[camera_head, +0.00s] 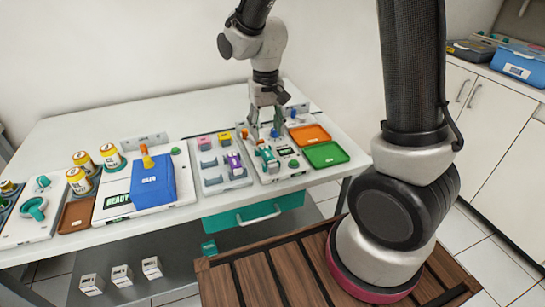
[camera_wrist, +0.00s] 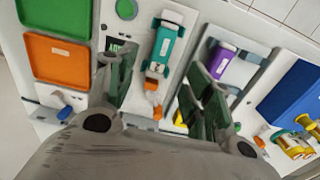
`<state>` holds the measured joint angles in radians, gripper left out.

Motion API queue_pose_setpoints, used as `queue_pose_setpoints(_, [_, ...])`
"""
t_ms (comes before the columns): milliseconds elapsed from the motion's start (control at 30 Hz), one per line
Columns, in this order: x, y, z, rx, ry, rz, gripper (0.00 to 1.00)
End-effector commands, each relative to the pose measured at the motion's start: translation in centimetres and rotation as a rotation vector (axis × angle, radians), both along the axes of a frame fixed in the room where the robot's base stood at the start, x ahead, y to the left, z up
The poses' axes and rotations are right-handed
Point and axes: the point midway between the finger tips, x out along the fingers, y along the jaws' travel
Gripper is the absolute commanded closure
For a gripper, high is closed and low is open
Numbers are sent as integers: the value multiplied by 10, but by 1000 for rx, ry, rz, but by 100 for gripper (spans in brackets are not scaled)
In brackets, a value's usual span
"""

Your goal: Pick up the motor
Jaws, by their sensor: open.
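My gripper (camera_head: 264,132) is open and empty above the right part of the white table. In the wrist view its two dark green fingers (camera_wrist: 160,82) stand apart. A teal motor-like body with a white label (camera_head: 268,158) lies on the panel just below and in front of the gripper. In the wrist view this teal body (camera_wrist: 163,45) shows between and beyond the fingertips, with an orange part near its end. A similar purple body (camera_head: 235,164) lies on the neighbouring panel to the left; it also shows in the wrist view (camera_wrist: 222,60), beyond the right finger.
An orange tray (camera_head: 310,134) and a green tray (camera_head: 326,154) lie to the right. A blue box (camera_head: 152,186) stands to the left, with several yellow cans (camera_head: 110,156) farther left. Pink (camera_head: 204,143) and yellow (camera_head: 224,138) blocks sit behind the purple body.

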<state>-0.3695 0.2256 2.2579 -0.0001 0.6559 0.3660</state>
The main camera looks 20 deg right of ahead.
Motion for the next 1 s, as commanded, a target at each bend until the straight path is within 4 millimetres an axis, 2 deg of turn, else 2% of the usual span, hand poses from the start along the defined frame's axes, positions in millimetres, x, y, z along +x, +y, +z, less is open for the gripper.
queue_pose_setpoints(500, [-3, 1, -69, -1, 4, -4, 48])
queue_pose_setpoints(767, [-3, 2, -74, 0, 2, -3, 48])
queue_pose_setpoints(800, [-3, 2, -74, 0, 2, -3, 50])
queue_pose_setpoints(867, [-3, 2, -74, 0, 2, -3, 61])
queue_pose_setpoints(1000, [-3, 2, -74, 0, 2, -3, 86])
